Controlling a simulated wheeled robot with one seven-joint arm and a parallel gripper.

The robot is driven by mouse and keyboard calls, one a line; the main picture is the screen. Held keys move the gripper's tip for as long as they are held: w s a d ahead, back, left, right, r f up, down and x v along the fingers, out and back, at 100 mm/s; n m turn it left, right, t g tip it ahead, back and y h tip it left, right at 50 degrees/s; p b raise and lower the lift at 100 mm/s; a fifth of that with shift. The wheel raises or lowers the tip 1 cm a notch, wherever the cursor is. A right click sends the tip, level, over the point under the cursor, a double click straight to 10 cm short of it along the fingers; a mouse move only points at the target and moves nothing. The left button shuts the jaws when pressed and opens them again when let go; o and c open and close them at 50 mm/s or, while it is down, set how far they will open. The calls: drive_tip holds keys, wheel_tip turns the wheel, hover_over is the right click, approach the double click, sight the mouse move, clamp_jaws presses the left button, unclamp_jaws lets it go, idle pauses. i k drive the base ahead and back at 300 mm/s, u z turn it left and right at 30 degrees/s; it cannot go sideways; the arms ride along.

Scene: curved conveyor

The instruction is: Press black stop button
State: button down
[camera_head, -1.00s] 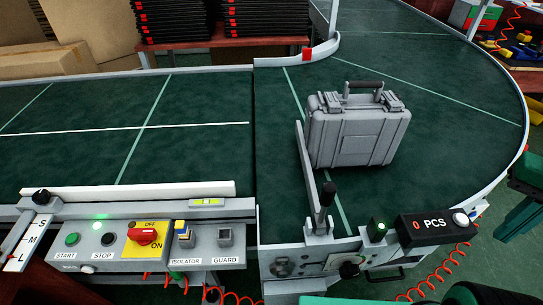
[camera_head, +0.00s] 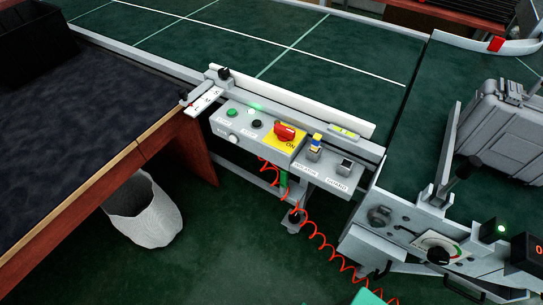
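The black stop button (camera_head: 257,124) is a small round cap on the grey control panel (camera_head: 322,172) at the conveyor's near edge. My gripper is not in view. A small turquoise piece at the bottom edge may be part of my arm.
A dark-topped table (camera_head: 80,130) with a wooden edge fills the left, with a white bin (camera_head: 146,212) below it. A grey case (camera_head: 505,125) stands on the green conveyor (camera_head: 330,50) at right. Red coiled cable (camera_head: 318,236) hangs under the panel. Floor in front is open.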

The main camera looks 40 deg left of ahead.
sight(257, 123)
drive_tip(key=u, duration=2.6)
drive_tip(key=k, duration=0.8)
drive_tip(key=z, duration=0.8)
drive_tip(key=i, duration=1)
drive_tip(key=z, duration=0.05)
